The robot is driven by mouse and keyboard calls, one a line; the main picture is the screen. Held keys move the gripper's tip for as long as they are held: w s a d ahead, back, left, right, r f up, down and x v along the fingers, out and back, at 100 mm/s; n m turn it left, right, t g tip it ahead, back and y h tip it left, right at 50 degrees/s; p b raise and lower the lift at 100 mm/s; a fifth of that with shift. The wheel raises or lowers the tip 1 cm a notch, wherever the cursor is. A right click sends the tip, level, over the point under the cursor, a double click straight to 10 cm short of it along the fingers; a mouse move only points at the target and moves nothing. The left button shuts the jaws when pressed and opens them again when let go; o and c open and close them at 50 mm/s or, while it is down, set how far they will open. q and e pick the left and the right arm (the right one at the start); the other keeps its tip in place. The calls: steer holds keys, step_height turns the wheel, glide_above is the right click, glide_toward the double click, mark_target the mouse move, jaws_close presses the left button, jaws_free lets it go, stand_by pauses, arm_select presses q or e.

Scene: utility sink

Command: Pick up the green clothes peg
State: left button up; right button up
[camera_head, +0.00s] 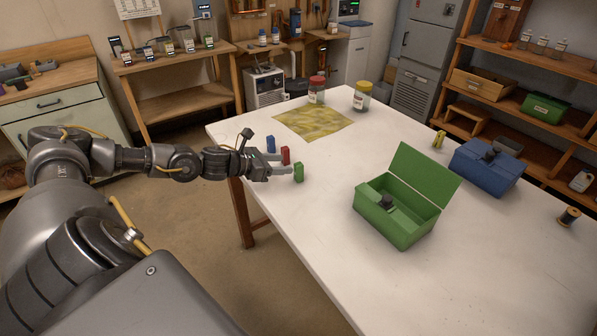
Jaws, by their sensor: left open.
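The green clothes peg (299,173) stands on the white table near its left edge. My left gripper (286,168) comes in from the left, open, with its fingers pointing right toward the pegs. One fingertip is beside the green peg; I cannot tell whether they touch. A red peg (285,156) is just behind, close to the other finger, and a blue peg (271,144) stands further back. No peg appears gripped. My right gripper is not in view.
On the white table (300,228) are an open green box (399,231), a closed blue box (486,167), a yellow peg (439,139), a thread spool (568,217), a yellow cloth (313,123) and two jars, red-lidded (317,92) and yellow-lidded (362,99). The table between pegs and green box is clear.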

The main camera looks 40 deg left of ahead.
mark_target(297, 164)
arm_select(q)
steer(key=p+x, duration=0.2)
steer(key=x, duration=0.2)
steer(key=shift+w+d, duration=0.15)
steer(key=shift+w, duration=0.05)
steer(key=shift+w+d+f, duration=0.1)
steer(key=shift+w+f, duration=0.05)
steer(key=shift+f, duration=0.1)
steer(key=shift+c, duration=0.4)
steer(key=c, duration=1)
